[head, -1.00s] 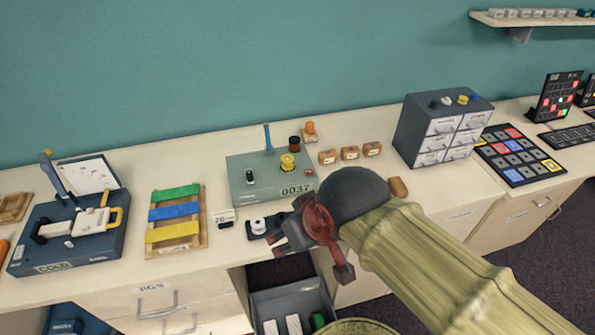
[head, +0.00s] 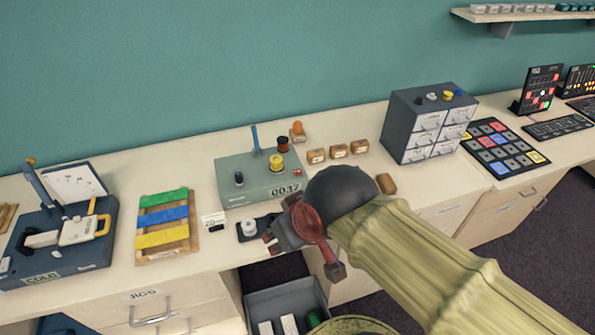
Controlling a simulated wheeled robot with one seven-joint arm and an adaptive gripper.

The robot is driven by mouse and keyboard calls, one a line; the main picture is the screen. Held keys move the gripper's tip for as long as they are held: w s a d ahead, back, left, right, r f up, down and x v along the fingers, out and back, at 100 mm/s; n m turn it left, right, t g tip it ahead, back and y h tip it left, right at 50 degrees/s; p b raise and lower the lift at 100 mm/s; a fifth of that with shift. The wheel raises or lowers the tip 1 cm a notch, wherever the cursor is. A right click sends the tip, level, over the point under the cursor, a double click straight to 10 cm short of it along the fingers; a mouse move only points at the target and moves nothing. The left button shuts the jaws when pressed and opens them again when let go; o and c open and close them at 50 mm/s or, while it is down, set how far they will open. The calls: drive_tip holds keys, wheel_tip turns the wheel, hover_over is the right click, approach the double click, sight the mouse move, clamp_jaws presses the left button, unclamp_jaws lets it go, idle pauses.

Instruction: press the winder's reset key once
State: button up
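The winder (head: 236,188) is a grey-green box on the counter, with a yellow spool (head: 276,163), a black knob (head: 239,179), a blue lever (head: 255,138) and a number display (head: 285,190) on its front right. A small red key (head: 297,172) sits on its top near the right end; its label is too small to read. My gripper (head: 270,243) is in front of the winder at its lower right, apart from the key, close to a white roll on a dark base (head: 248,228). Whether its fingers are open or shut is unclear.
Several small wooden blocks (head: 338,151) and a grey drawer cabinet (head: 392,128) stand right of the winder. A rack of coloured bars (head: 147,200) and a dark blue machine (head: 88,255) are at left. An open drawer (head: 262,302) lies below the counter edge.

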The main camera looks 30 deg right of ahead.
clamp_jaws()
idle(1.5)
